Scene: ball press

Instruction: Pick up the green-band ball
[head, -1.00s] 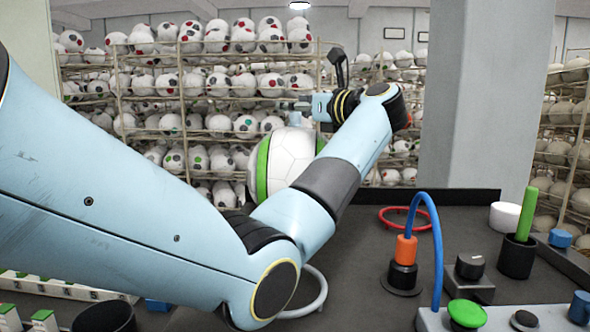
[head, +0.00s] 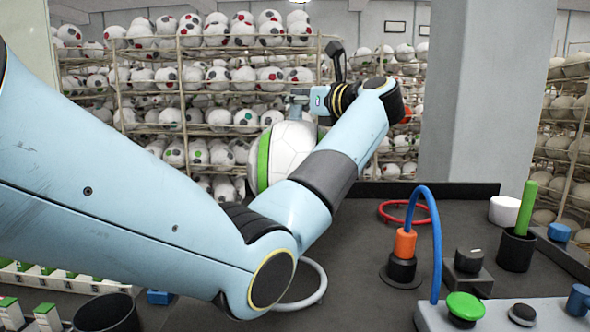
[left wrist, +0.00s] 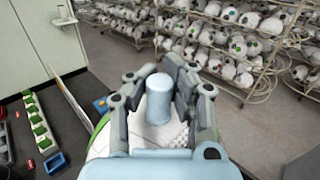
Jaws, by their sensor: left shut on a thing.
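The green-band ball (head: 290,150), white with a green band, shows beyond my forearm in the head view, its lower part hidden by the arm. In the left wrist view the white ball (left wrist: 105,138) lies below the gripper, mostly covered by it. My left gripper (head: 298,100) is directly above the ball. In the left wrist view its fingers (left wrist: 158,98) are shut around a pale blue upright peg on top of the ball. I cannot tell whether the ball rests on something. My right gripper is not in view.
A grey ring (head: 312,288) and a red ring (head: 404,212) are on the dark table. A blue arched tube (head: 436,235), an orange-topped post (head: 404,245) and a green stick in a black cup (head: 516,248) stand at right. Racks of balls (head: 190,90) fill the background.

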